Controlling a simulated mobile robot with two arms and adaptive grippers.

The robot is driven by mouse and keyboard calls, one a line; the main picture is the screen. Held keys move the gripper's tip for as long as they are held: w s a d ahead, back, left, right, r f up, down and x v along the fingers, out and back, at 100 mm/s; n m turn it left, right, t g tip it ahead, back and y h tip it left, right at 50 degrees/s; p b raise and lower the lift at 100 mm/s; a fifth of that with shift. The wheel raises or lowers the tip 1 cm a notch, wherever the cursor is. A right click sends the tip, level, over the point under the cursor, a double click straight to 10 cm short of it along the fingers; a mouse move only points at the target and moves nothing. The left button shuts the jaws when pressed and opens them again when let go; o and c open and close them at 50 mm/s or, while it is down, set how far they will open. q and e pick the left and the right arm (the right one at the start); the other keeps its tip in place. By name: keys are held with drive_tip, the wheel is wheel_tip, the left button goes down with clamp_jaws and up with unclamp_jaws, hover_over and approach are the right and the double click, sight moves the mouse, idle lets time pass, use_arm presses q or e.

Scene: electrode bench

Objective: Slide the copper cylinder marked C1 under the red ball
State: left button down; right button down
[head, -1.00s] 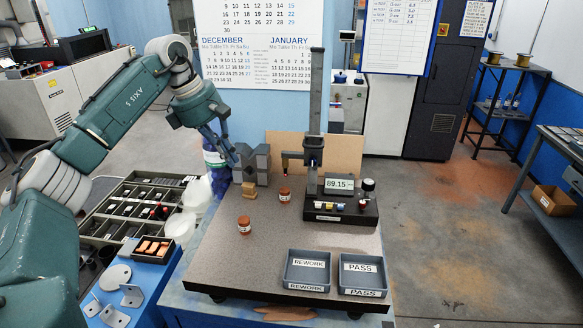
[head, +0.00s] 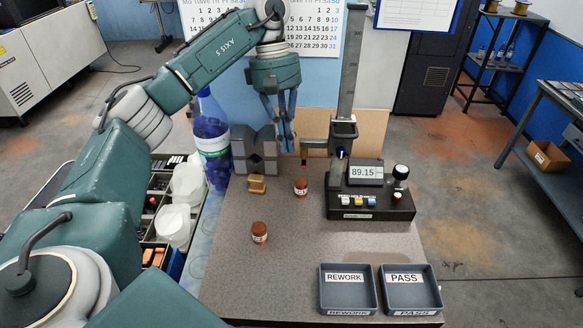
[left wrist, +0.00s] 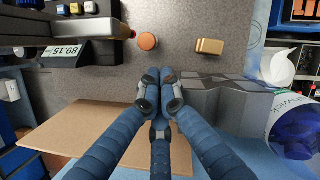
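Two copper cylinders stand upright on the granite plate (head: 290,265), one (head: 301,187) near the gauge stand and one (head: 260,232) nearer the front. Their markings are too small to read, so I cannot tell which is C1. The small red ball (head: 304,162) hangs from the gauge arm, just behind the first cylinder in the head view. In the left wrist view this cylinder (left wrist: 147,41) appears beside the ball (left wrist: 132,34). My left gripper (head: 287,147) points down behind that cylinder, apart from it. Its fingers (left wrist: 160,80) are together, with no object visibly held. My right gripper is not visible.
The gauge stand (head: 370,203) with its 89.15 display is right of the cylinder. A brass block (head: 257,184) and grey V-blocks (head: 241,150) stand left. A bottle (head: 211,140) is beyond them. REWORK (head: 348,306) and PASS (head: 412,299) trays are at front right. The plate's middle is clear.

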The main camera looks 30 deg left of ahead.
sight(301, 183)
use_arm(q)
drive_tip(key=p+x, duration=0.1)
drive_tip(key=x, duration=0.6)
drive_tip(key=shift+f, duration=0.3)
drive_tip(key=shift+s+d+f+b, duration=0.2)
drive_tip(key=shift+s+d+b, duration=0.05)
drive_tip(key=shift+d+b, duration=0.35)
drive_tip(key=shift+s+d+r, duration=0.1)
drive_tip(key=shift+s+d, duration=0.05)
drive_tip(key=shift+d, duration=0.15)
drive_tip(key=shift+r, duration=0.1)
drive_tip(key=shift+r, duration=0.1)
